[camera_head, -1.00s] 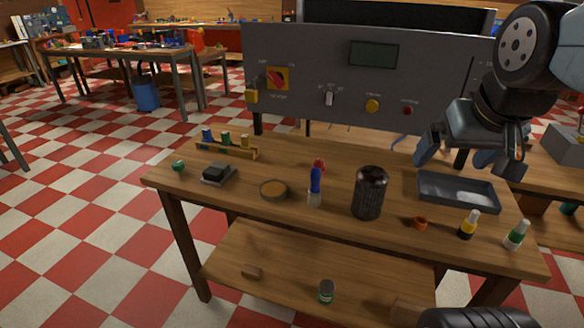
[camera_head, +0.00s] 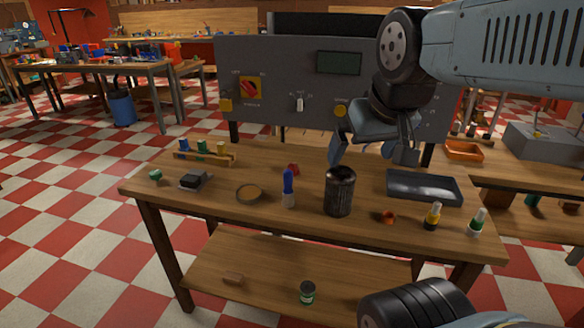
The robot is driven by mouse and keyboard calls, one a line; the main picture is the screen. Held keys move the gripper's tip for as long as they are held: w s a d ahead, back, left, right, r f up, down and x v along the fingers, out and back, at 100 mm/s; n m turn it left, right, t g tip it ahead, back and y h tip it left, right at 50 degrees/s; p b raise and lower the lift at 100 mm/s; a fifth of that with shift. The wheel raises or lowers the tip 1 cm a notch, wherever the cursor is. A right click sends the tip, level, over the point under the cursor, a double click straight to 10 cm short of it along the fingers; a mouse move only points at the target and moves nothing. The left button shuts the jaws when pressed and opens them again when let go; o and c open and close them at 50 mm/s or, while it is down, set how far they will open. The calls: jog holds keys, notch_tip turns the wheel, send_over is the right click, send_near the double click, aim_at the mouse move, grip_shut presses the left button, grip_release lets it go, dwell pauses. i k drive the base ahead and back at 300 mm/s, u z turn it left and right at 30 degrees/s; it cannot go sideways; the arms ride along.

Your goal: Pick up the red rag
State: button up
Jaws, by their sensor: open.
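A small red crumpled thing (camera_head: 293,168), which looks like the red rag, lies on the wooden workbench (camera_head: 250,214) behind the blue-topped bottle (camera_head: 288,188). The bottle stands close in front of it, and it is too small to make out in detail. My gripper (camera_head: 372,152) hangs over the back of the bench with its fingers apart and nothing between them. It is to the right of the red thing, above and behind the dark can (camera_head: 340,192). No contact with anything shows.
A dark tray (camera_head: 424,199) lies right of the can. A grey control panel (camera_head: 275,85) rises behind.

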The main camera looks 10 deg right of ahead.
aim_at(293, 167)
jog(key=k, duration=1.25)
jog(key=z, duration=0.3)
jog(key=i, duration=1.8)
jog(key=u, duration=0.55)
